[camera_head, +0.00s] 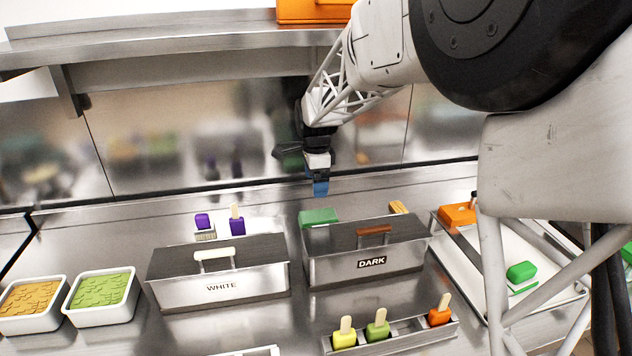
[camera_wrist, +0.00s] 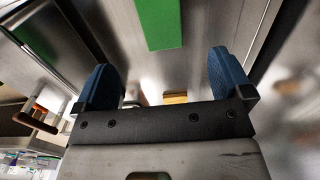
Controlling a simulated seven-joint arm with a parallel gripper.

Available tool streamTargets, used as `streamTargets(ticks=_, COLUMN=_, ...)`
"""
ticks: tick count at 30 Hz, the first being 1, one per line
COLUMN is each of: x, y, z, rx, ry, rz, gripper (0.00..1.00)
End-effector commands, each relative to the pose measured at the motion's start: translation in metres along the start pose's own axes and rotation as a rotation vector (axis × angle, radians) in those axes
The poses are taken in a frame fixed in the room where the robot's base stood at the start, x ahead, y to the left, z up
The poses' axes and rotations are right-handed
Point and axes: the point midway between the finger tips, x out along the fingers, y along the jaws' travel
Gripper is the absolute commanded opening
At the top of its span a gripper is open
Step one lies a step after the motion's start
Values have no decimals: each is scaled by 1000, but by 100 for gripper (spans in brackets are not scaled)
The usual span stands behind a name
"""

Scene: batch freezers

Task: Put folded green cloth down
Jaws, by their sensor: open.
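A flat folded green cloth (camera_head: 319,217) lies on the steel counter behind the box labelled DARK in the head view. In the wrist view the green cloth (camera_wrist: 159,22) shows at the top, beyond the fingertips. My gripper (camera_head: 320,188) hangs above the counter near the back wall, over and slightly behind the cloth. Its two blue fingers (camera_wrist: 165,75) are spread wide in the wrist view, with nothing between them. The gripper is apart from the cloth.
Steel boxes labelled WHITE (camera_head: 221,288) and DARK (camera_head: 345,265) stand in front. Several popsicles sit in a rack (camera_head: 390,339) at the front. White tubs (camera_head: 104,312) stand at left. A tray (camera_head: 541,254) with a green block (camera_head: 521,271) is at right. Purple pieces (camera_head: 237,226) lie behind WHITE.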

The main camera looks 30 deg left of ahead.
Motion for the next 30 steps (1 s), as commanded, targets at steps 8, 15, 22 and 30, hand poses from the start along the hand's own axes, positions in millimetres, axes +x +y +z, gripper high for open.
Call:
streamTargets(ticks=8, x=0, y=0, z=0, rx=0, ry=0, rz=0, gripper=97)
streamTargets(ticks=15, x=0, y=0, z=0, rx=0, ry=0, rz=0, gripper=97)
streamTargets(ticks=22, x=-2, y=2, z=-3, rx=-2, ry=0, rz=-1, gripper=97)
streamTargets(ticks=30, x=-22, y=31, z=-40, rx=-39, ry=2, rz=-15, gripper=97)
